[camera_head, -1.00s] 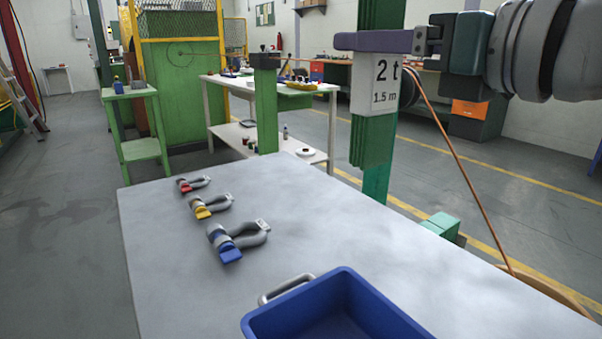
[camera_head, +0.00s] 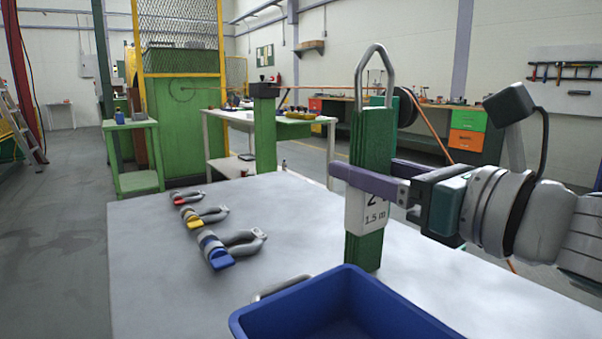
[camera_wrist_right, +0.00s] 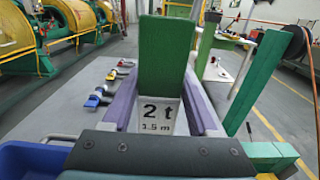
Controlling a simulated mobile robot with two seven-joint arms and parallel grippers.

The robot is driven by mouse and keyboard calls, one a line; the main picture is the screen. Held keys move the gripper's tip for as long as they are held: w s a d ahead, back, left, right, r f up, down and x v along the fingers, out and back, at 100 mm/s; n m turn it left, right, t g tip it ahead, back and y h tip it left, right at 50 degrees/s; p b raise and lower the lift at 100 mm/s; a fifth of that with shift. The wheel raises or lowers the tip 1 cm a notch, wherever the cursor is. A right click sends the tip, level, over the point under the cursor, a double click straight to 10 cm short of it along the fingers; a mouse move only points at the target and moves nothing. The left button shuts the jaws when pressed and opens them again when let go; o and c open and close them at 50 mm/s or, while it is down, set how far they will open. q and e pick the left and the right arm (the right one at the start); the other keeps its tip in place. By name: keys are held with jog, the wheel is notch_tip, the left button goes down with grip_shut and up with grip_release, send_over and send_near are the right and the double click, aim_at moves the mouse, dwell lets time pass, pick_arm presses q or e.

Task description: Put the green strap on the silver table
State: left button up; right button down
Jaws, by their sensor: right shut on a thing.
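The green strap (camera_head: 372,135) hangs upright, with a grey metal loop at its top and a white "1.5 m" label. My right gripper (camera_head: 350,180), with purple fingers, is shut on it at the label. The strap's lower end is over the silver table (camera_head: 150,275), behind the blue bin; I cannot tell if it touches the surface. In the right wrist view the strap (camera_wrist_right: 165,60) stands between the two fingers, with the label "2 t 1.5 m" facing the camera. My left gripper is not in view.
Red, yellow and blue shackles (camera_head: 205,215) lie in a row at the table's left. A blue bin (camera_head: 345,285) stands at the front. A teal post (camera_wrist_right: 255,85) rises at the right in the wrist view.

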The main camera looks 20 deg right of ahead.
jog(key=shift+r, duration=0.1)
jog(key=shift+c, duration=0.8)
grip_release()
jog(key=shift+f, duration=0.25)
jog(key=shift+r, duration=0.1)
jog(key=shift+r, duration=0.15)
jog(key=b+v, duration=0.1)
jog(key=v, duration=1.1)
